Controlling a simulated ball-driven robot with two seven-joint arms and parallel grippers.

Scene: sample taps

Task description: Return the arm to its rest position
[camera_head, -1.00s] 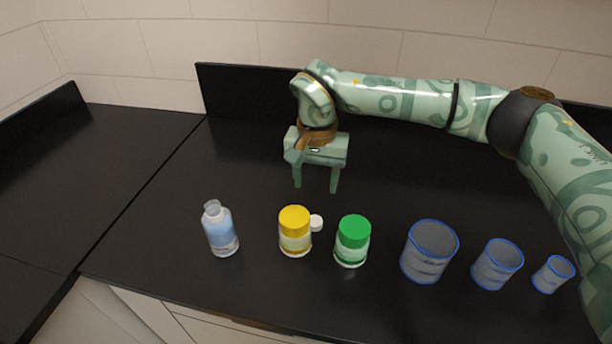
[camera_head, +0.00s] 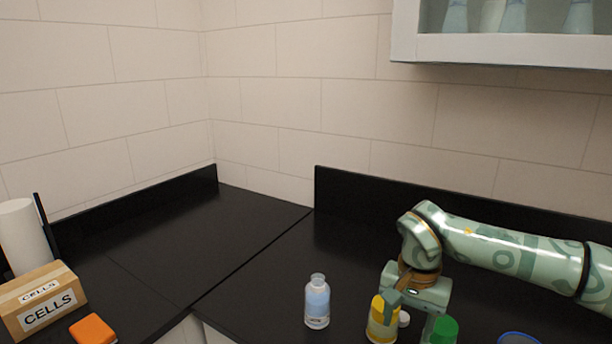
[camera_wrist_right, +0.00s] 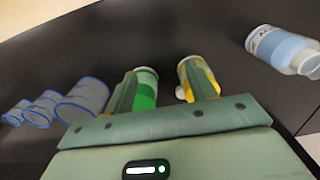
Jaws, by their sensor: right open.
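My right gripper (camera_head: 408,312) is at the lower right of the head view, by the yellow-capped jar (camera_head: 381,322) and the green-capped jar (camera_head: 443,331). In the right wrist view its two fingers (camera_wrist_right: 162,90) stand apart with nothing between them. The green-capped jar (camera_wrist_right: 145,88) and the yellow-capped jar (camera_wrist_right: 200,77) appear beyond the fingers. My right arm reaches in from the right edge. My left gripper is not in view.
Blue-rimmed beakers (camera_wrist_right: 83,98) stand beyond the green-capped jar. A cells box (camera_head: 42,303) and orange object (camera_head: 92,330) are far left. The rear counter is clear.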

